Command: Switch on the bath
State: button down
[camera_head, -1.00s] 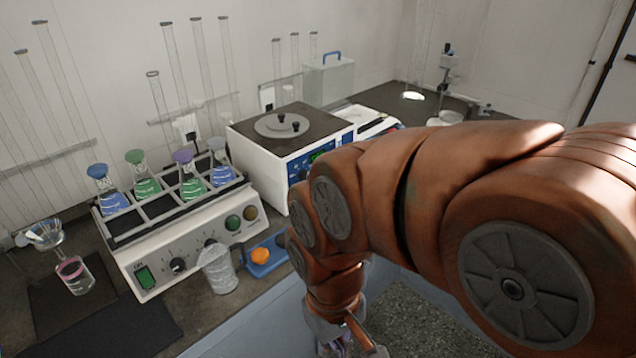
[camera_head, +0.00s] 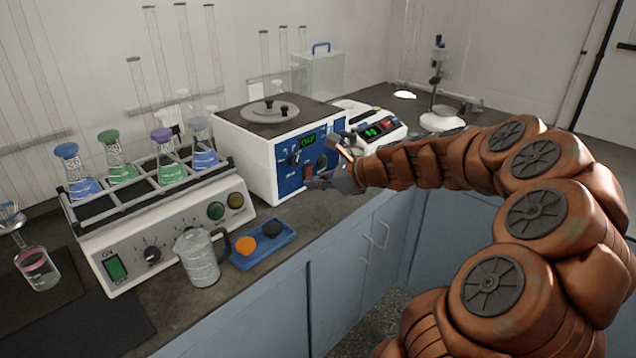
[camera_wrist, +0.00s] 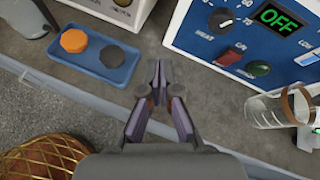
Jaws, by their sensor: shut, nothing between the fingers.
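The bath (camera_head: 250,155) is a white box with a dark top, a round lid and a blue front panel. Its green display (camera_wrist: 278,19) reads OFF in the wrist view. Below the display are a black knob (camera_wrist: 221,20), a red rocker switch (camera_wrist: 229,57) and a dark green round button (camera_wrist: 258,68). My gripper (camera_head: 318,182) is in front of the panel's lower part in the head view. In the wrist view my gripper (camera_wrist: 158,66) is shut and empty, left of the red switch and apart from it.
A blue tray (camera_head: 244,262) holds an orange and a black piece. A jug (camera_head: 198,260) stands beside it, before a shaker (camera_head: 130,262) with colored flasks. A device with a green display (camera_head: 380,130) stands right of the bath.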

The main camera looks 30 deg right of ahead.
jog(key=d+f+m+t+h+b, duration=0.1)
jog(key=d+f+m+t+h, duration=0.1)
jog(key=d+m, duration=0.4)
jog(key=d+f, duration=0.1)
jog(key=d, duration=0.4)
jog(key=shift+s+d+h, duration=0.15)
jog(key=shift+d+h, duration=0.15)
send_near(309, 171)
jog(key=f, duration=0.1)
jog(key=w+f, duration=0.1)
jog(key=f, duration=0.2)
jog(key=shift+w+a, duration=0.15)
jog(key=shift+w, duration=0.15)
jog(key=w, duration=0.1)
jog(key=w+r, duration=0.1)
jog(key=shift+w+a, duration=0.35)
jog(key=shift+w+a+r, duration=0.1)
jog(key=shift+w+r, duration=0.1)
jog(key=shift+w, duration=0.4)
jog(key=shift+r, duration=0.1)
